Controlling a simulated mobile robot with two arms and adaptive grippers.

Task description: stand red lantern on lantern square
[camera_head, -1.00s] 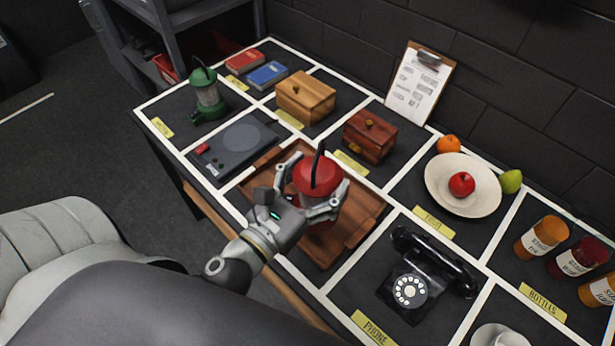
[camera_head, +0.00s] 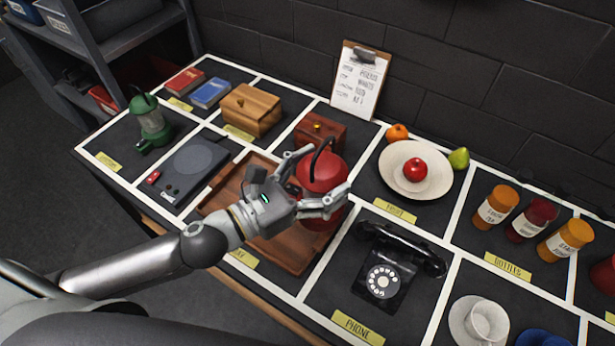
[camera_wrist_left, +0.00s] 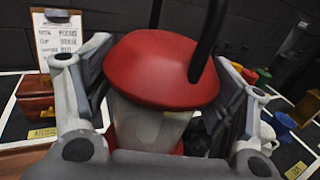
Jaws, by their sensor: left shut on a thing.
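The red lantern (camera_head: 324,170) is upright between the fingers of my left gripper (camera_head: 322,194), which is shut on it. It appears held over the right part of the wooden tray, in front of the dark red box; whether its base touches anything I cannot tell. In the left wrist view the lantern's red cap (camera_wrist_left: 165,70) and dark handle fill the middle, with a finger on each side of its clear body. A green lantern (camera_head: 151,122) stands in the far-left square, behind a yellow label (camera_head: 109,161) too small to read. My right gripper is not in view.
The wooden tray (camera_head: 283,251) lies below my left gripper. A black telephone (camera_head: 389,268) stands to its right, a grey scale-like device (camera_head: 190,170) to its left. Boxes, books, a fruit plate (camera_head: 438,178) and bottles (camera_head: 497,206) fill other squares. A clipboard (camera_head: 361,80) leans on the wall.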

